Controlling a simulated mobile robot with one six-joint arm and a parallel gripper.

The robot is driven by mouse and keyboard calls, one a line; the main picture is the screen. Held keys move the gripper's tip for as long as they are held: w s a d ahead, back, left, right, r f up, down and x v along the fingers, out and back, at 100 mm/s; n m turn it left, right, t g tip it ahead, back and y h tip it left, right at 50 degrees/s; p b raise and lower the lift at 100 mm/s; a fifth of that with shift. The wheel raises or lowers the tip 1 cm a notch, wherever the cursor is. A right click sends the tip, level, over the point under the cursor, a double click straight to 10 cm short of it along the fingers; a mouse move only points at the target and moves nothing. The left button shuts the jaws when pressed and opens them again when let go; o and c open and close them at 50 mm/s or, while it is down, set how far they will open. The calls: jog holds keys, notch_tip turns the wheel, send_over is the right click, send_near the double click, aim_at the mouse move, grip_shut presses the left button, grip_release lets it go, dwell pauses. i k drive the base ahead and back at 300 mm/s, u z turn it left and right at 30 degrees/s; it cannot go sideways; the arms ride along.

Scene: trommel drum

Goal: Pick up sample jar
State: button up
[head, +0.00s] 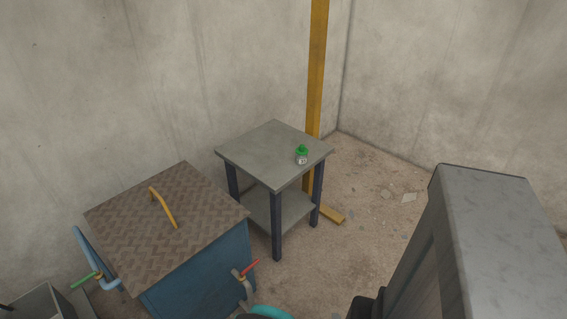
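The sample jar (301,159) is small, with a green lid and a pale body with a label. It stands upright near the right corner of a small grey-topped table (262,143) with dark legs and a lower shelf. Nothing touches the jar. My gripper cannot be made out in the head view. A large grey block at the right edge and a teal curved part at the bottom edge look like parts of my own body.
A blue cabinet (202,277) with a ribbed brown lid and a yellow handle (163,207) stands left of the table. Pipes with a red valve lever (250,268) and a green one (84,281) stick out. A yellow post (317,70) rises behind the table. Floor to its right is mostly clear.

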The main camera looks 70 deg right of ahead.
aim_at(300, 161)
jog(key=u, duration=0.7)
jog(key=k, duration=2.3)
jog(key=z, duration=0.55)
jog(key=i, duration=1)
jog(key=u, duration=0.05)
